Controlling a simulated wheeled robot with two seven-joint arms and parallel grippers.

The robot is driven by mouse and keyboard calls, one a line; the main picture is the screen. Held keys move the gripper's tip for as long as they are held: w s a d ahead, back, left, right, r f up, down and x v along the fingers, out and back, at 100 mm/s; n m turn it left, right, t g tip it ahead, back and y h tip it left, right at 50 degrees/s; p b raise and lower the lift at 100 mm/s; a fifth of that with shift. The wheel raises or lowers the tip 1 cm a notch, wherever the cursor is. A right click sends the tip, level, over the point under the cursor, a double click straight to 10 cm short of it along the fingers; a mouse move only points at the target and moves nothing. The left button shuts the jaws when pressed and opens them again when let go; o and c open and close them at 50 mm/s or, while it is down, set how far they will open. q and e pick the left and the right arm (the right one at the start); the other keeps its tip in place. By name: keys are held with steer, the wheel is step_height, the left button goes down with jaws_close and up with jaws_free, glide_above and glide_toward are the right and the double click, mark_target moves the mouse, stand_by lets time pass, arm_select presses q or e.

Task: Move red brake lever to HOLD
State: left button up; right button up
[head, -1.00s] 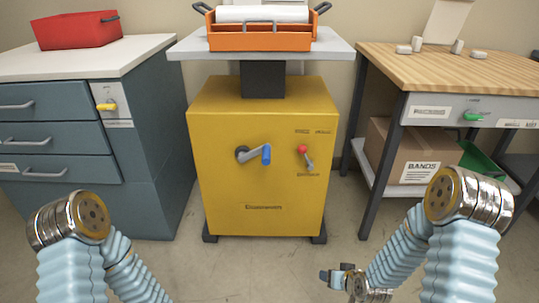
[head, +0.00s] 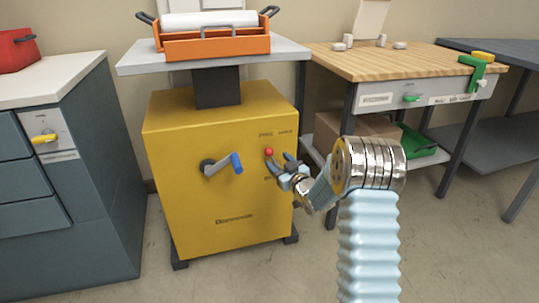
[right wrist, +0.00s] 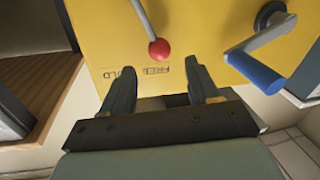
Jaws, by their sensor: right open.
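The red brake lever is a short metal rod with a red ball knob (head: 268,152) on the front of the yellow cabinet (head: 215,215). Its knob points up, below the word FREE; HOLD is printed to the right of FREE. In the right wrist view, turned upside down, the red knob (right wrist: 159,50) lies just beyond and between the fingertips, apart from them, close to the FREE print. My right gripper (head: 281,167) is open and empty in front of the lever, hiding part of its rod in the head view. My left gripper is out of view.
A blue-handled crank (head: 237,163) sticks out left of the lever. An orange roller unit (head: 215,45) stands on the grey top above. A drawer cabinet (head: 75,200) is at left, a wooden-topped bench (head: 380,62) at right. Floor in front is free.

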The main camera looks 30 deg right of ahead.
mark_target(271, 154)
steer(key=w, duration=0.5)
steer(key=shift+w+d, duration=0.15)
steer(key=shift+w, duration=0.15)
jaws_close()
